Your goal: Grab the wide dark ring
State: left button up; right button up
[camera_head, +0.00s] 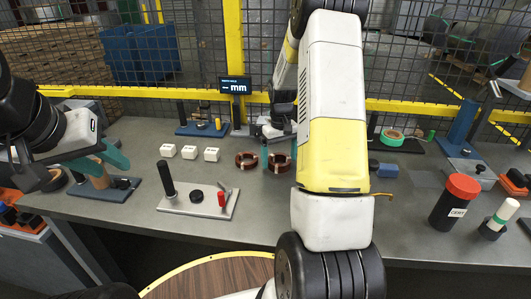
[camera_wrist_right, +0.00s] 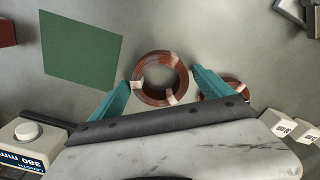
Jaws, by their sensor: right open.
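Two dark red-brown rings with pale ties lie side by side on the grey bench, a left one (camera_head: 246,160) and a right one (camera_head: 279,168). In the right wrist view the right ring (camera_wrist_right: 137,86) lies between the teal fingers of my right gripper (camera_wrist_right: 160,88), with bare bench in its hole. The other ring (camera_wrist_right: 237,83) is partly hidden behind a finger. My right gripper (camera_head: 279,157) is open; whether its fingers touch the ring is unclear. My left gripper (camera_head: 102,162) hangs over the bench's left end; its opening is unclear.
Several white blocks (camera_head: 189,152) stand left of the rings. A plate (camera_head: 212,206) with a black post and red-handled clamp lies in front. A green square (camera_wrist_right: 83,48) lies near the right ring. A red-capped black canister (camera_head: 455,202) stands at right. Yellow-framed mesh closes the back.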

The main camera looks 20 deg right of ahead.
jog(key=c, duration=1.6)
jog(key=shift+r, duration=0.1)
